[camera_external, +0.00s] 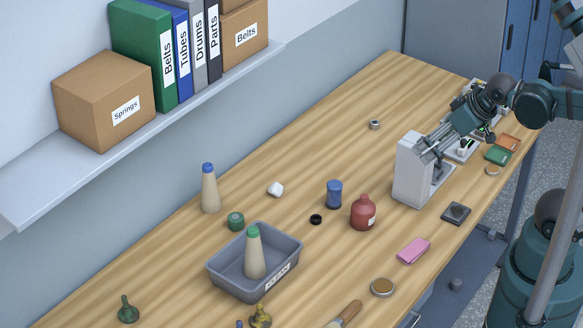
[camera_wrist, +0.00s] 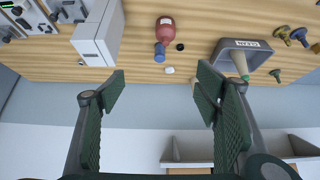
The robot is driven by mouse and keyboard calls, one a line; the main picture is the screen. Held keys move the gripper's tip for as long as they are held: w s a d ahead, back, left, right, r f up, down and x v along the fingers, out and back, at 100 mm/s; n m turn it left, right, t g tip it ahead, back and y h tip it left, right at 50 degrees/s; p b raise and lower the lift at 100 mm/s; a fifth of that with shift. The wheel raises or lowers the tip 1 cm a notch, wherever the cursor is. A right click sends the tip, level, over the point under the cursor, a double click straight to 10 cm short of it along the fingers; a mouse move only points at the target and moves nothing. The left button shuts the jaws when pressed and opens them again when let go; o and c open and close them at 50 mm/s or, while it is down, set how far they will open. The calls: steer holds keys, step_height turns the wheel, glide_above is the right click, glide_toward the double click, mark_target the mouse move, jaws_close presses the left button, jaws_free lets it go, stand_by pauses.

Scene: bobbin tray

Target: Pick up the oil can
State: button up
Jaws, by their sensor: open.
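A red, round-bodied container with a short neck and a pale label (camera_external: 363,213) stands upright on the bench; it looks most like the oil can, though its label is unreadable. It also shows at the top of the wrist view (camera_wrist: 166,30). My gripper (camera_external: 427,152) appears over or in front of the white machine, up and right of the red container. In the wrist view my gripper's two dark green fingers (camera_wrist: 161,88) are wide apart with nothing between them. The red container is beyond the fingertips, not touched.
A blue spool (camera_external: 334,194) and a black ring (camera_external: 316,219) stand beside the red container. The white machine (camera_external: 412,178) is to its right. A grey tray (camera_external: 222,277) holds a green-topped cone. A pink block (camera_external: 413,250) lies near the front edge. A shelf (camera_external: 185,122) runs along the wall.

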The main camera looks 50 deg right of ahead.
steer(key=shift+w, duration=0.1)
steer(key=m+g+b, duration=0.4)
steer(key=m+g, duration=0.3)
steer(key=m, duration=0.9)
glide_toward(365, 196)
steer(key=f, duration=0.8)
steer(key=shift+d, duration=0.2)
steer(key=shift+w+f, duration=0.1)
steer(key=shift+f, duration=0.55)
steer(key=shift+f, duration=0.1)
steer(key=shift+f, duration=1.2)
steer(key=shift+f, duration=0.15)
steer(key=shift+w+a+f, duration=0.1)
steer(key=shift+f, duration=1.1)
steer(key=shift+a+f, duration=0.1)
steer(key=shift+f, duration=1.15)
